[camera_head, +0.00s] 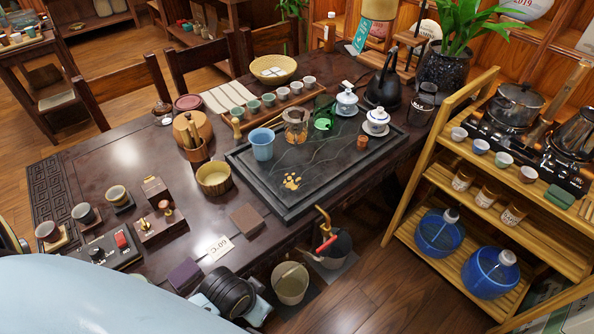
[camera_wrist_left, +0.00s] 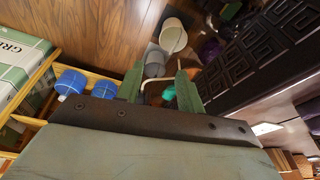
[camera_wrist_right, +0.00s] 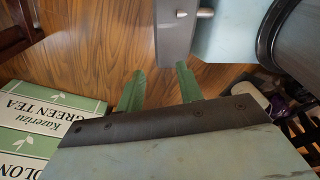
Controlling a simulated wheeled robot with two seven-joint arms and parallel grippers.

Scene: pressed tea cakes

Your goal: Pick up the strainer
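I cannot make out the strainer for certain. A small dark item (camera_head: 162,109) stands near the table's far left edge, and a clear glass pitcher (camera_head: 296,124) stands on the black tea tray (camera_head: 300,207); I cannot tell whether a strainer is at either. My left gripper (camera_wrist_left: 160,80) is open and empty in the left wrist view, above the floor beside the table. My right gripper (camera_wrist_right: 160,82) is open and empty in the right wrist view, above the wooden floor.
The dark table (camera_head: 110,150) carries a blue cup (camera_head: 262,146), a woven bowl (camera_head: 214,179), a black kettle (camera_head: 383,82) and several cups. A wooden shelf (camera_head: 440,178) with blue bottles (camera_head: 437,234) stands right. Buckets (camera_head: 291,283) stand on the floor by the table. Tea boxes (camera_wrist_right: 45,115) lie below my right gripper.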

